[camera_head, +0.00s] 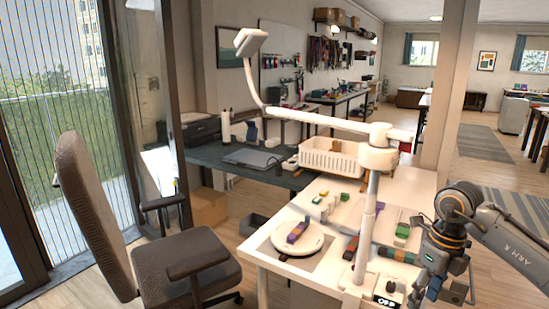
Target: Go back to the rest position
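My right arm comes in from the right. Its dark gripper (447,293) hangs low at the front right corner of the white table (262,251). It is small and dark, so I cannot tell whether its fingers are open or shut; no held cord shows. My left gripper is not in view. A round white disc (312,243) lies on the table with a purple and orange bundle (297,230) on it. A dark red bundle (351,248), a multicoloured bundle (396,254) and a green piece (403,230) lie to its right, apart from the disc.
A white stand (369,215) with a long jointed arm rises from the table. A small OFF display (386,301) sits at the front edge. A white basket (330,160) stands behind. A brown office chair (185,262) is at left. Open floor lies at the far right.

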